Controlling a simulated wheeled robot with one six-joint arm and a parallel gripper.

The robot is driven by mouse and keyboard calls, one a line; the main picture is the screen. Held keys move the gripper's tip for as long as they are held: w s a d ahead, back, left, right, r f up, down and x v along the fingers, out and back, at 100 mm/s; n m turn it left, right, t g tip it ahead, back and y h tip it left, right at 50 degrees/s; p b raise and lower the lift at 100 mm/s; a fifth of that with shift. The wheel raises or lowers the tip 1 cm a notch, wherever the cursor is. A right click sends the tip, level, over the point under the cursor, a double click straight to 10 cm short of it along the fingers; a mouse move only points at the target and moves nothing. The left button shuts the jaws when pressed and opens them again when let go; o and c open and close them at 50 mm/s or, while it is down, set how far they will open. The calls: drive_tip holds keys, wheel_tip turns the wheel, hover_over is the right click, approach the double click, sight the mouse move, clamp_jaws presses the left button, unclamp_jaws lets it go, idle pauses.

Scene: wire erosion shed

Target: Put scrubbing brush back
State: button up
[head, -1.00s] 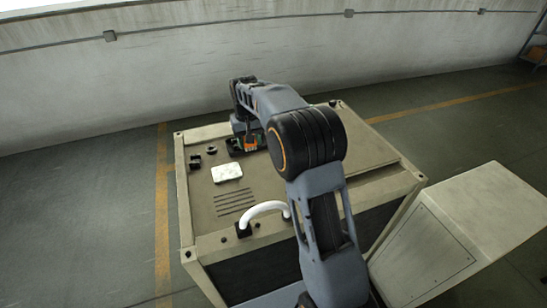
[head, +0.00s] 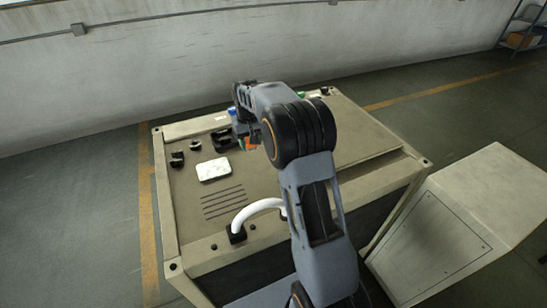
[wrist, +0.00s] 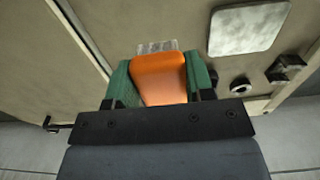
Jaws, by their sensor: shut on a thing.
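My gripper (wrist: 158,83) is shut on an orange-handled scrubbing brush (wrist: 160,76). Its green fingers press on both sides of the handle. A pale grey patch, perhaps bristles, shows past the handle's far end in the wrist view. In the head view, the brush (head: 250,143) shows only as a bit of orange, mostly hidden by my arm. It is over the back part of the beige cabinet top (head: 290,175), just right of a black holder (head: 222,139). I cannot tell its height above the top.
Small black fittings (head: 177,160) stand at the back left. A white plate (head: 214,169), dark slots (head: 222,201) and a white arched handle (head: 262,206) are nearer. Blue and green items (head: 301,95) show behind my arm. The top's right side looks clear.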

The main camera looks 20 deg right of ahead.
drive_tip(key=d+f, duration=0.3)
drive_tip(key=d, duration=0.1)
drive_tip(key=d+f+p, duration=0.1)
drive_tip(key=d+f, duration=0.1)
drive_tip(key=d, duration=0.1)
drive_tip(key=shift+s+d+f, duration=0.1)
drive_tip(key=shift+s+f, duration=0.1)
drive_tip(key=shift+f, duration=0.15)
drive_tip(key=shift+d+f, duration=0.5)
drive_tip(key=shift+f, duration=0.1)
drive_tip(key=f, duration=0.1)
drive_tip(key=f+p, duration=0.1)
drive_tip(key=f, duration=0.1)
drive_tip(key=shift+d, duration=0.35)
drive_tip(key=shift+f, duration=0.4)
drive_tip(key=shift+f, duration=0.15)
